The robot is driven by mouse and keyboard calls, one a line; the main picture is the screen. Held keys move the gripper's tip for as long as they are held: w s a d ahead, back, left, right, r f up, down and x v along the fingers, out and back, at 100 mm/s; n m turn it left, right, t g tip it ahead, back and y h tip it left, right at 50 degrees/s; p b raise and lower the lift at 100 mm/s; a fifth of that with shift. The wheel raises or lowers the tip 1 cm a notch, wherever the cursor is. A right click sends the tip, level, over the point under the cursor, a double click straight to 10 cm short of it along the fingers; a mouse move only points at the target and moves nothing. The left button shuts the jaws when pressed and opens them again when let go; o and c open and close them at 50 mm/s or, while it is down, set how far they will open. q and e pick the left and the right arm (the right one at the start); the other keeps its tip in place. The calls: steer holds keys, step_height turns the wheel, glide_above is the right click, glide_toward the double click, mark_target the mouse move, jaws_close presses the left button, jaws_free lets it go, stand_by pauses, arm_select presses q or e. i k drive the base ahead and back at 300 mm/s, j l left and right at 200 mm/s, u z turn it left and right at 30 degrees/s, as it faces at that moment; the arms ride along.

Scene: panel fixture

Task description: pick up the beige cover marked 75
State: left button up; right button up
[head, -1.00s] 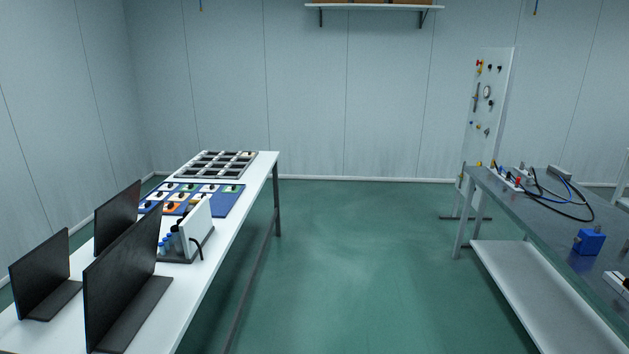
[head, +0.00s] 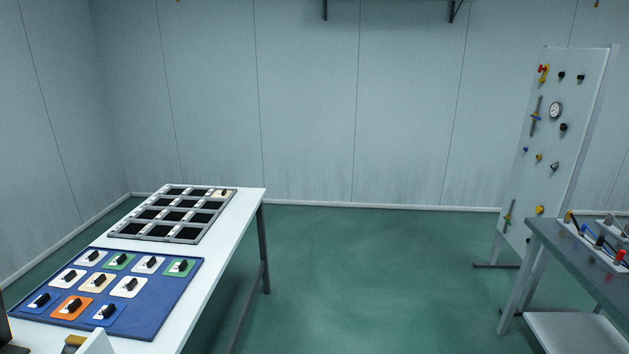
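Several covers with black handles lie on a blue mat (head: 150,325) on the left white table. One cover in the middle of the mat looks beige (head: 97,282). Another cover with a beige tint (head: 224,193) sits in the far right cell of the grey grid frame (head: 190,236). The numbers on the covers are too small to read, so I cannot tell which is marked 75.
The white table (head: 238,207) has a bare strip along its right edge. Green floor (head: 370,280) lies open to its right. A grey bench (head: 580,250) with devices and an upright panel (head: 575,130) with knobs and a gauge stand at the right.

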mark_target(223, 194)
steer(key=i, duration=2.4)
steer(key=i+l+u, duration=0.1)
steer(key=i+u, duration=0.3)
steer(key=i+l+u, duration=0.25)
steer(key=i+u, duration=0.15)
steer(key=i, duration=0.15)
steer(key=i+l+u, duration=1.5)
steer(key=l, duration=0.4)
steer(key=i+l+u, duration=0.25)
steer(key=l, duration=0.2)
